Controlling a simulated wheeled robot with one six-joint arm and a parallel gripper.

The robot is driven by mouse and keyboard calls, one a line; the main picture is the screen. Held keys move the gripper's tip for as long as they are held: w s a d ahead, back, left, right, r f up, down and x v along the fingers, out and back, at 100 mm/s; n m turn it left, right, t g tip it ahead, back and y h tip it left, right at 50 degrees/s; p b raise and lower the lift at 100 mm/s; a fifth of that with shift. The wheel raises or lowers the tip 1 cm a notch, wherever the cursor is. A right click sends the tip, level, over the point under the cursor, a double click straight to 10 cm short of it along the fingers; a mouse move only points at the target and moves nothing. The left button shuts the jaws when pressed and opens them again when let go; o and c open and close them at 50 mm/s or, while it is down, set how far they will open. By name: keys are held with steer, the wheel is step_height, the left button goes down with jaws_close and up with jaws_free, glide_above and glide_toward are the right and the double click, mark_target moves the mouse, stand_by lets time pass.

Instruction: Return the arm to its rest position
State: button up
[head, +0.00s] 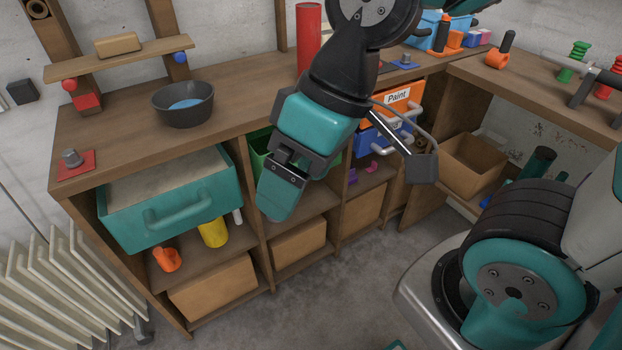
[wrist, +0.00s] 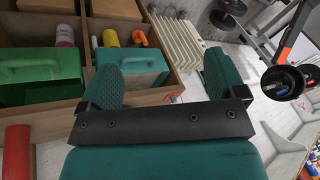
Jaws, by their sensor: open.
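My gripper (head: 278,198) hangs on my teal and black arm in front of the wooden workbench in the head view, pointing down. The near teal finger hides the other there. In the wrist view, the two teal fingers of my gripper (wrist: 165,82) stand wide apart with nothing between them. My arm is bent over the bench front, and the gripper is in front of a green bin (head: 258,150) that it partly hides. I cannot tell the gap to the bin.
A teal drawer (head: 215,205) sticks out of the bench at left. Orange (head: 398,98) and blue (head: 372,145) drawers stand right of my arm. A red cylinder (head: 308,38) and dark bowl (head: 183,104) stand on top. A white radiator (head: 62,278) is at left. Grey floor in front is clear.

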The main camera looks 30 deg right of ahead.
steer(key=shift+s+d+r+g, duration=0.15)
steer(key=shift+s+g, duration=0.25)
steer(key=shift+s, duration=0.6)
step_height(320, 180, up, 7)
steer(key=p, duration=0.7)
